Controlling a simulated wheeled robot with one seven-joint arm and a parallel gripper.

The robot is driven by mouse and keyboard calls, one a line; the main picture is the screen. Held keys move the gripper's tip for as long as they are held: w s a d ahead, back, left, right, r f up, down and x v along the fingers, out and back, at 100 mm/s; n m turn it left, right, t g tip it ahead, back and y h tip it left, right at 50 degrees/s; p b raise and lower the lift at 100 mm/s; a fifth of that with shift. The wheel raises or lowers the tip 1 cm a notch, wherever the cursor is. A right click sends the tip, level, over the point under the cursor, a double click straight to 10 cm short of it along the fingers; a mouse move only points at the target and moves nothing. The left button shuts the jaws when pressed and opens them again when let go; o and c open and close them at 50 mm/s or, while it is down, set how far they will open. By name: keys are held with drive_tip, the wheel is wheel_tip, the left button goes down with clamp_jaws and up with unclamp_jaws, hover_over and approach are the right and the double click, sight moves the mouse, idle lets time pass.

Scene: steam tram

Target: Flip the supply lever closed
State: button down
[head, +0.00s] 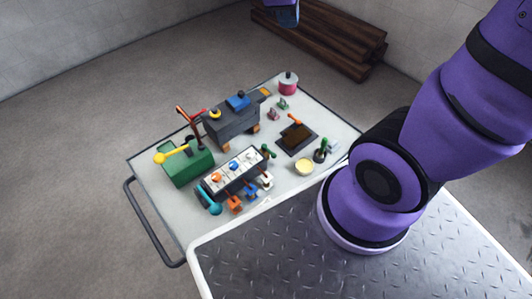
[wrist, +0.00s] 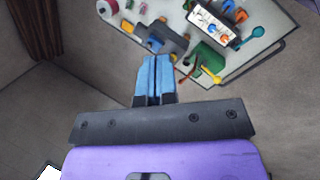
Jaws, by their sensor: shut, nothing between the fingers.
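No lever carries a label that I can read, so I cannot tell which is the supply lever. On the trolley in the head view, a green box (head: 188,168) bears a yellow-knobbed lever (head: 172,156), and a red lever (head: 187,116) stands up behind it. A teal lever (head: 211,205) sits at the front end of a panel with coloured knobs (head: 232,174). The green box (wrist: 208,58) also shows in the wrist view. My gripper (wrist: 154,62) has its blue fingers shut and empty, and is at the top edge in the head view (head: 289,14), away from the levers.
A dark grey tram model (head: 231,127) with a blue top part stands at the back. Wooden planks (head: 330,42) lie on the floor beyond the trolley.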

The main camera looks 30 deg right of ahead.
drive_tip(key=w+a+f+n+h, duration=0.2)
drive_tip(key=w+a+f+n, duration=0.15)
drive_tip(key=f+n, duration=0.55)
drive_tip(key=w+a+f+n+h, duration=0.25)
drive_tip(key=w+f+n, duration=0.3)
drive_tip(key=f, duration=0.65)
drive_tip(key=s+a+f+n, duration=0.2)
drive_tip(key=f+n, duration=0.5)
drive_tip(key=f, duration=0.5)
drive_tip(key=s+a+f+n, duration=0.3)
drive_tip(key=f+n, duration=0.4)
drive_tip(key=f, duration=0.4)
drive_tip(key=shift+a+f, duration=0.4)
drive_tip(key=shift+a, duration=0.05)
drive_tip(key=shift+s, duration=0.1)
approach(266, 159)
drive_tip(key=x, duration=0.4)
drive_tip(key=shift+f, duration=0.35)
drive_tip(key=d, duration=0.3)
drive_tip(key=shift+w+f, duration=0.25)
drive_tip(key=shift+f, duration=0.1)
drive_tip(key=shift+w+d+f, duration=0.1)
drive_tip(key=shift+w+d, duration=0.05)
drive_tip(key=shift+d, duration=0.35)
